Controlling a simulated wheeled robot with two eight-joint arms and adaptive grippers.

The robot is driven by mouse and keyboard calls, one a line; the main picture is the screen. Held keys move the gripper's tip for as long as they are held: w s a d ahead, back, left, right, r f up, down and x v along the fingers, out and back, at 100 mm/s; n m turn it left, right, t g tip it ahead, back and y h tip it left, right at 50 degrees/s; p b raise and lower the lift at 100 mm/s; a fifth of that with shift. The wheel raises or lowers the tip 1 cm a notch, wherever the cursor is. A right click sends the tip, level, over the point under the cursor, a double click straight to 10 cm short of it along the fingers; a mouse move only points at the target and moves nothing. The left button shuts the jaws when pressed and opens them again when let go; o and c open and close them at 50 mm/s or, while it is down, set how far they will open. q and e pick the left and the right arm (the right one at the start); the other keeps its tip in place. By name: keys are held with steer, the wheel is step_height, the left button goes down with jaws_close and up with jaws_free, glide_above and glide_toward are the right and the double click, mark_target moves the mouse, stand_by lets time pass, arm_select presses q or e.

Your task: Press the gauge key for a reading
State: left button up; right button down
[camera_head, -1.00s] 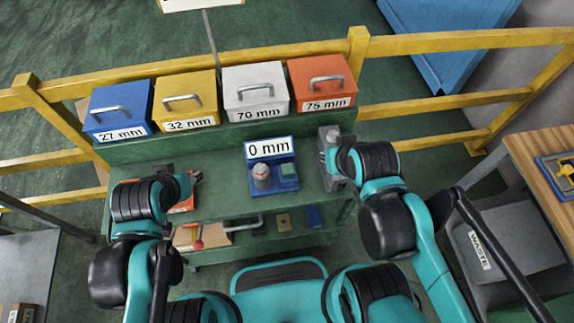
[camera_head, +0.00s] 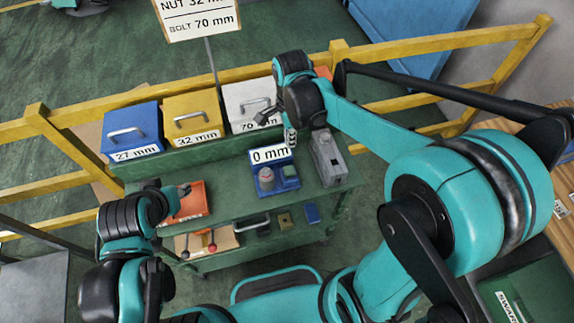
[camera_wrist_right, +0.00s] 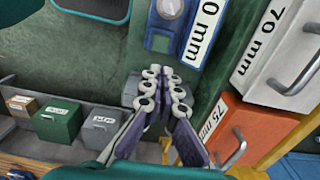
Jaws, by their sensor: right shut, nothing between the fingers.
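The gauge is a blue unit (camera_head: 262,184) on the green cart, with a grey knob (camera_head: 265,176), a small green-blue block (camera_head: 290,171) and a sign (camera_head: 271,155) reading "0 mm". Which part is the key, I cannot tell. My right gripper (camera_head: 291,138) is over the cart, just behind the sign and beside the white box. In the right wrist view its fingers (camera_wrist_right: 165,88) are shut and empty, and the gauge (camera_wrist_right: 160,42) shows partly beyond them. My left gripper (camera_head: 183,189) is by the orange tray (camera_head: 195,207) at the cart's left; its fingers are too small to judge.
Blue (camera_head: 132,128), yellow (camera_head: 192,117) and white (camera_head: 247,102) labelled boxes line the cart's back; the orange-red box (camera_wrist_right: 225,125) is partly hidden by my right arm in the head view. A grey block-like device (camera_head: 328,160) stands right of the gauge. A yellow railing (camera_head: 110,83) runs behind.

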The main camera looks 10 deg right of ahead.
mark_target(289, 172)
steer(key=shift+f, duration=0.15)
step_height(289, 172, down, 14)
steer(key=b, duration=0.4)
stand_by(0.3)
steer(key=shift+f+b, duration=0.9)
steer(key=shift+b, duration=0.05)
steer(key=shift+s+f, duration=0.1)
steer(key=shift+f, duration=0.15)
steer(key=shift+s+a+r, duration=0.1)
steer(key=shift+s, duration=0.15)
